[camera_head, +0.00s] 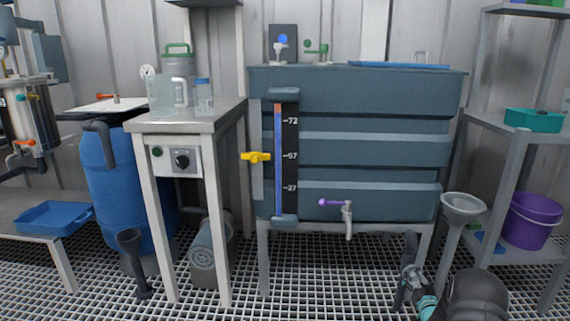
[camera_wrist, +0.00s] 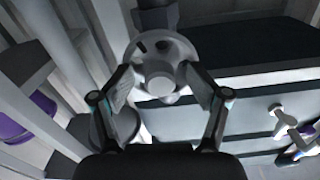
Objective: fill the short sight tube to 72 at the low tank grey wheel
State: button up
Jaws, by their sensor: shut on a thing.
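The sight tube (camera_head: 279,160) stands upright on the left of the tank front (camera_head: 370,153), beside a dark scale marked 72, 57 and 27. Its blue column reaches up to about the 72 mark or slightly above, with a short red part at the top. The grey wheel (camera_wrist: 160,72) is between my fingers in the wrist view, with its round hub facing the camera. My gripper (camera_wrist: 160,88) is shut on the wheel's rim from both sides. In the head view my gripper (camera_head: 410,272) is low, below the tank's right end, and largely hides the wheel.
A yellow valve handle (camera_head: 256,157) is left of the tube. A purple-handled tap (camera_head: 346,212) projects from the low tank front. A funnel (camera_head: 463,207) and a shelf with a purple bucket (camera_head: 533,220) stand close at right. A steel table (camera_head: 190,117) is at left.

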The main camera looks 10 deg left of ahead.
jog(key=n, duration=0.4)
jog(key=shift+w+a+r, duration=0.1)
jog(key=shift+w+r, duration=0.05)
jog(key=shift+r, duration=0.1)
jog(key=n, duration=0.4)
jog(key=shift+c, duration=0.3)
dwell(6.7)
